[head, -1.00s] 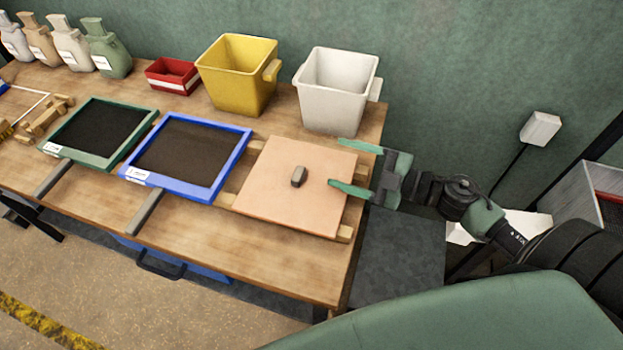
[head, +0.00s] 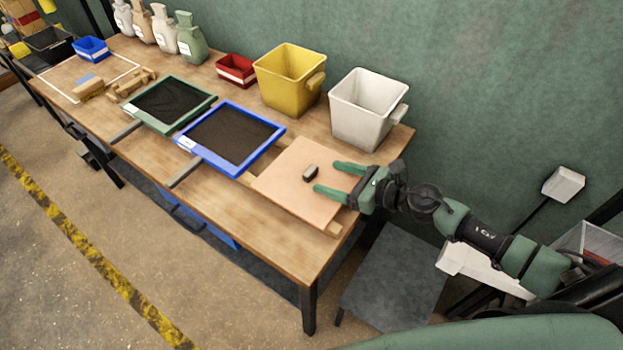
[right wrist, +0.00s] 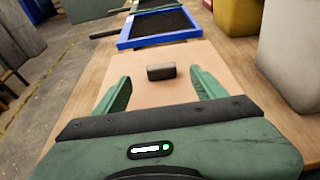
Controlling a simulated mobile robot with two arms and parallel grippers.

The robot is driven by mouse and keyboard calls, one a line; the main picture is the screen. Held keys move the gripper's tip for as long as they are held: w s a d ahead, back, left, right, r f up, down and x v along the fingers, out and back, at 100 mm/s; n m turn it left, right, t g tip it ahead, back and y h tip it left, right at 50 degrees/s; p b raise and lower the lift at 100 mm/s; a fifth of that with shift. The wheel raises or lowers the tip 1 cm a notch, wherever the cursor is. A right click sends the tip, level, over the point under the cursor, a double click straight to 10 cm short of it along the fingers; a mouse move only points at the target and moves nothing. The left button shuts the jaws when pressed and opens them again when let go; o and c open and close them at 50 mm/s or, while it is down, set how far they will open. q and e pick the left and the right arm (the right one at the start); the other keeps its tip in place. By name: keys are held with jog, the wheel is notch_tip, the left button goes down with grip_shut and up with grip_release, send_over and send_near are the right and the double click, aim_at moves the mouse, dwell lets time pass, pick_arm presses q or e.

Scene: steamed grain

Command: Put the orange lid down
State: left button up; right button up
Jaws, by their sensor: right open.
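The orange lid (head: 288,190) is a flat, pale orange square with a small dark knob (head: 310,172). It lies flat at the right end of the wooden table, on wooden strips that show at its edges. It also shows in the right wrist view (right wrist: 130,67), with the knob (right wrist: 161,71) ahead of the fingertips. My right gripper (head: 325,177) is open and empty. Its two green fingers reach over the lid's right part, apart from the knob. What lies under the lid is hidden. My left gripper is not in view.
A blue-framed tray (head: 280,133) and a green-framed tray (head: 213,99) lie left of the lid. A white bin (head: 365,105), a yellow bin (head: 287,82) and a red box (head: 236,70) stand behind.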

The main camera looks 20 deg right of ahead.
aim_at(310, 170)
jog(key=p+x, duration=0.1)
jog(key=x, duration=0.5)
jog(key=shift+w+a+p, duration=0.15)
jog(key=shift+w+p, duration=0.2)
jog(key=shift+p, duration=0.05)
jog(key=shift+w+a+f, duration=0.2)
jog(key=shift+w+a, duration=0.1)
jog(key=shift+r, duration=0.1)
grip_shut()
